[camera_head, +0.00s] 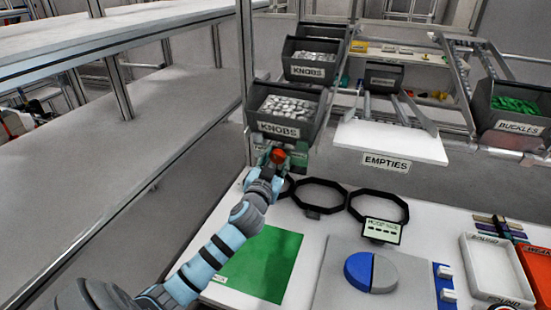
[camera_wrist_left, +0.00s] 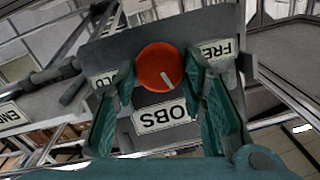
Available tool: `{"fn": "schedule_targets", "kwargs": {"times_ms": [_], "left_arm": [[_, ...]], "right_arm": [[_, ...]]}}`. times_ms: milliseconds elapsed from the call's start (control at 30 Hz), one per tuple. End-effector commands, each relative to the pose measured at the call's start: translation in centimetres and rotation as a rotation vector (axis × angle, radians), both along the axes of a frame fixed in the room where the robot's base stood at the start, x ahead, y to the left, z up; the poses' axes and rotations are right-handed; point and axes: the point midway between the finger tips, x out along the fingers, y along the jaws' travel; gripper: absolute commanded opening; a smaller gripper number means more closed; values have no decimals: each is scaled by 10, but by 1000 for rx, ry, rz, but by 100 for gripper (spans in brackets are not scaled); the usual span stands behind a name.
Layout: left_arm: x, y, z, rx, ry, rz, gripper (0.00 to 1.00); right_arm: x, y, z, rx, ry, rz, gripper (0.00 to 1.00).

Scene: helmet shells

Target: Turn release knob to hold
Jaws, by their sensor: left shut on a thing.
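The red release knob (camera_head: 278,156) is a small round dial in front of the lower knobs bin. In the left wrist view the knob (camera_wrist_left: 160,67) has a pale pointer line slanting to the lower right. A label reading "FRE..." (camera_wrist_left: 219,50) is partly hidden at its right, and another label (camera_wrist_left: 104,81) is mostly hidden at its left. My left gripper (camera_head: 272,163) is shut on the knob, and its green fingers (camera_wrist_left: 163,88) lie on either side of it. My right gripper is in neither view.
Two grey knobs bins, an upper (camera_head: 315,71) and a lower (camera_head: 288,127), sit on the rack. A white empties shelf (camera_head: 390,138) is to the right. Below lie a green mat (camera_head: 262,265), black ring holders (camera_head: 378,207) and a blue and grey disc (camera_head: 371,272).

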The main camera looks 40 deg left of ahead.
Motion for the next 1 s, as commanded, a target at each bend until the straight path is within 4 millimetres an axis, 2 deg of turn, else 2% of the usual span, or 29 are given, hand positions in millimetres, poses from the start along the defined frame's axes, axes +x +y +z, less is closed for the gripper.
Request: {"fn": "schedule_targets", "kwargs": {"times_ms": [367,1000], "left_arm": [[2,-3,-2,329,113,71,10],[3,-6,-7,857,298,185,10]], "right_arm": [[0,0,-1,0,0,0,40],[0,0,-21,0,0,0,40]]}}
